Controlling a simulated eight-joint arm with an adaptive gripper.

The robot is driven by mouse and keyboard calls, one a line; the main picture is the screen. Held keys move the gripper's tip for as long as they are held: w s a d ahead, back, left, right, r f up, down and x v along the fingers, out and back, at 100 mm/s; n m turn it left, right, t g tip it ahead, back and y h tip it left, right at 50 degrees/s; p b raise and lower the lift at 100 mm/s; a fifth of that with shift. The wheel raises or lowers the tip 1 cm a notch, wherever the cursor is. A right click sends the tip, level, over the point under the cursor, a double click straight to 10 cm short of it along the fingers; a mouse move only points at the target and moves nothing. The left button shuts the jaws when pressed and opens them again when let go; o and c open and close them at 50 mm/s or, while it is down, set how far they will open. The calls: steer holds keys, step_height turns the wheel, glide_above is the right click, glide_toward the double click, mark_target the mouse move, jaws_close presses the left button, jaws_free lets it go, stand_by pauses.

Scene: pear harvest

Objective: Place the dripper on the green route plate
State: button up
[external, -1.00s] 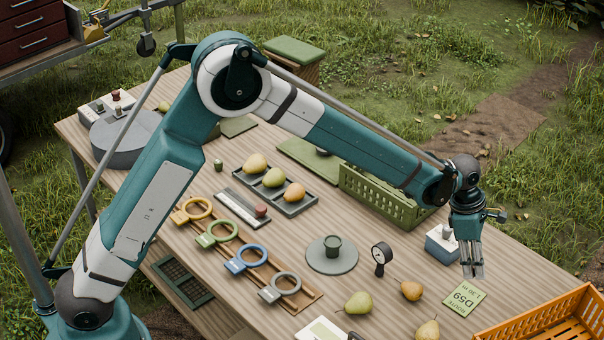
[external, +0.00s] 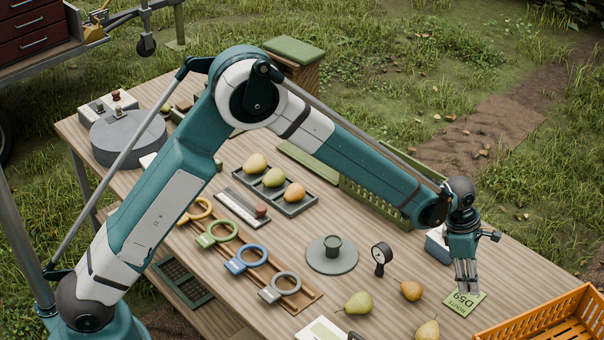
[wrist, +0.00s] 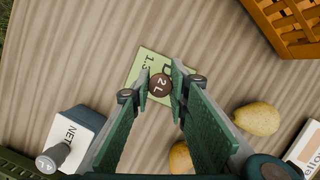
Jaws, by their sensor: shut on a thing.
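A small round brown dripper marked "2 L" (wrist: 160,85) sits between my fingertips in the wrist view. My gripper (external: 467,290) is shut on it, and the fingers (wrist: 161,92) point down at the table. The green route plate (external: 464,306) lies flat near the table's right side, marked "D59". In the wrist view the plate (wrist: 150,62) lies directly beyond the dripper, partly hidden by the fingers. I cannot tell whether the dripper touches the plate. The dripper is too small to make out in the external view.
An orange crate (external: 550,318) stands at the right edge. Loose pears (external: 411,290) lie left of the plate. A blue-and-white box (external: 436,246) stands behind my gripper.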

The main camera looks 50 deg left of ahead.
steer(key=shift+f, duration=1.65)
steer(key=shift+f+b, duration=0.1)
steer(key=shift+b, duration=0.2)
steer(key=o, duration=0.7)
steer(key=shift+p+v, duration=0.8)
steer(key=shift+v, duration=5.3)
steer(key=shift+d, duration=0.1)
